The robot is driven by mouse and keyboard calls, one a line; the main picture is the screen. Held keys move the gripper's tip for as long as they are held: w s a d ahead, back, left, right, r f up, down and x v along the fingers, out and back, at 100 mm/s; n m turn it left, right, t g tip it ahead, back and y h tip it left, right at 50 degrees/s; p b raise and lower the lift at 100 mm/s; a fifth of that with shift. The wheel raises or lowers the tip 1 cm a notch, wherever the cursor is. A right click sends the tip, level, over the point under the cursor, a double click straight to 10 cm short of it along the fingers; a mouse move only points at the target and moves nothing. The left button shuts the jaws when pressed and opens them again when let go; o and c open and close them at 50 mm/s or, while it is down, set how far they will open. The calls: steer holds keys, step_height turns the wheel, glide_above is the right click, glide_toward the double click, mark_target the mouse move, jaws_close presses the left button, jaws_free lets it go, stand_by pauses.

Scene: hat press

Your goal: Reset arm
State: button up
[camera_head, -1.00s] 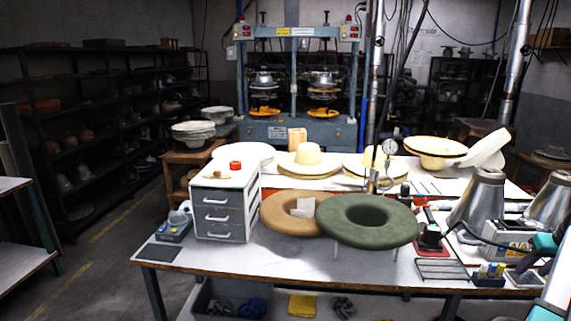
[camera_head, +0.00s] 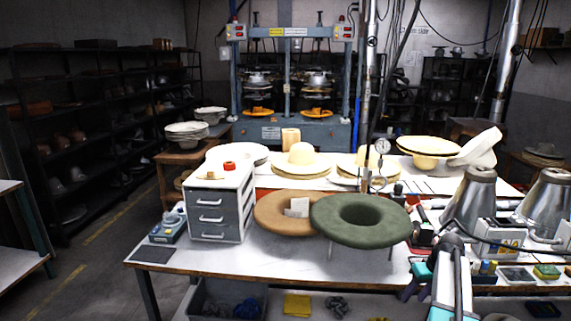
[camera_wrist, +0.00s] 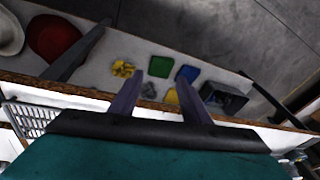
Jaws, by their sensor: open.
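My gripper (camera_wrist: 160,82) shows in the wrist view with its two dark fingers apart and nothing between them. It is tilted over the brown edge of a table, with the lower shelf and the grey floor beyond. In the head view my gripper (camera_head: 416,281) is at the lower right, teal with dark purplish fingers, near the front edge of the worktable (camera_head: 270,261). My arm partly hides the right part of that table.
A grey drawer unit (camera_head: 219,218) stands at left. Metal cones (camera_head: 474,200) stand at right. The hat press (camera_head: 289,129) is behind. Floor at left is clear.

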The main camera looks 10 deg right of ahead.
steer(key=s+a+f+n+g+y, duration=0.1)
steer(key=s+a+f+g, duration=0.1)
steer(key=a+f, duration=0.95)
steer(key=s+a+f+n+g, duration=0.1)
steer(key=a+f+n+g, duration=0.1)
steer(key=a+f, duration=0.9)
steer(key=s+a+f+g, duration=0.1)
steer(key=s+a+f, duration=0.2)
steer(key=s+a, duration=0.4)
steer(key=s+a+f+g, duration=0.1)
steer(key=s+a+f, duration=0.3)
steer(key=a, duration=0.5)
steer(key=s+a+f+m+g+h, duration=0.1)
steer(key=s+a+f, duration=0.1)
steer(key=s, duration=0.7)
steer(key=s+a+f+g+h, duration=0.1)
steer(key=s+a+f, duration=0.1)
steer(key=s, duration=0.8)
steer(key=shift+a+f+m+h, duration=0.3)
steer(key=shift+a+f+m, duration=0.1)
steer(key=shift+f, duration=0.15)
